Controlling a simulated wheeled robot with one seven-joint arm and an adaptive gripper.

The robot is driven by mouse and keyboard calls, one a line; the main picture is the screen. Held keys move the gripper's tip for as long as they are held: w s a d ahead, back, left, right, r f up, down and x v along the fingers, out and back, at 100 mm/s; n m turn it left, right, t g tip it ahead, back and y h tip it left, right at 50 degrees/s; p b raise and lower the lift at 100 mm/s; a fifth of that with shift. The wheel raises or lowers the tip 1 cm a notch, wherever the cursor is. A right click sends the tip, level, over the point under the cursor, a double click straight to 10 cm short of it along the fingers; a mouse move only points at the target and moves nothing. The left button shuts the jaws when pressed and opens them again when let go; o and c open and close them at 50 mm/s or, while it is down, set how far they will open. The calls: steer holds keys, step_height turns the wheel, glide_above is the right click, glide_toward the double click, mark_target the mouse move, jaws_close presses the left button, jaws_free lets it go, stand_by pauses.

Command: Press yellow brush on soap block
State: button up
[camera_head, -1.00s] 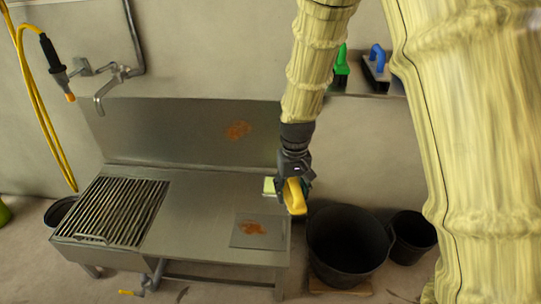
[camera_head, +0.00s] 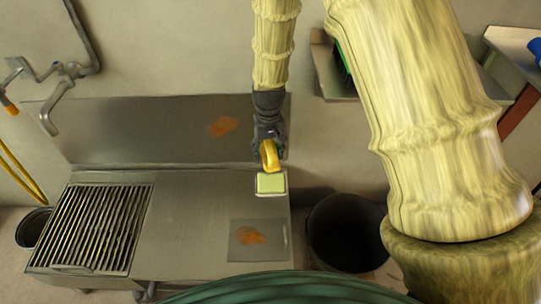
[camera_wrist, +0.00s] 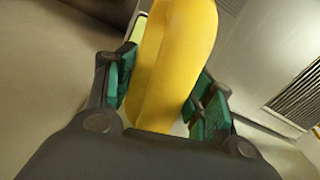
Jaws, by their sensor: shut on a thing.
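The yellow brush (camera_head: 270,155) is in my gripper (camera_head: 268,146), above the back right of the steel sink table. In the wrist view the brush's yellow handle (camera_wrist: 177,60) fills the space between the green finger pads of my gripper (camera_wrist: 165,95). The brush's bristles are hidden. The pale yellow-green soap block (camera_head: 271,183) lies in a light dish at the table's right edge, just below the brush in the head view. A small part of the soap (camera_wrist: 137,27) shows behind the handle in the wrist view. I cannot tell whether brush and soap touch.
The steel table (camera_head: 185,215) has a slatted grate (camera_head: 95,225) at left and a plate with an orange-brown stain (camera_head: 250,236) at front right. A faucet (camera_head: 52,108) is on the wall. A black bucket (camera_head: 338,235) stands right of the table.

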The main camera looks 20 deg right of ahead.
steer(key=m+p, duration=0.1)
steer(key=p, duration=0.4)
glide_above(271, 181)
step_height(271, 181, down, 7)
steer(key=shift+f+b, duration=2.8)
steer(key=shift+f, duration=0.75)
steer(key=shift+f, duration=0.55)
stand_by(0.7)
steer(key=shift+r+p, duration=0.15)
steer(key=shift+p, duration=0.25)
step_height(271, 181, up, 7)
steer(key=p, duration=0.5)
steer(key=shift+p, duration=0.4)
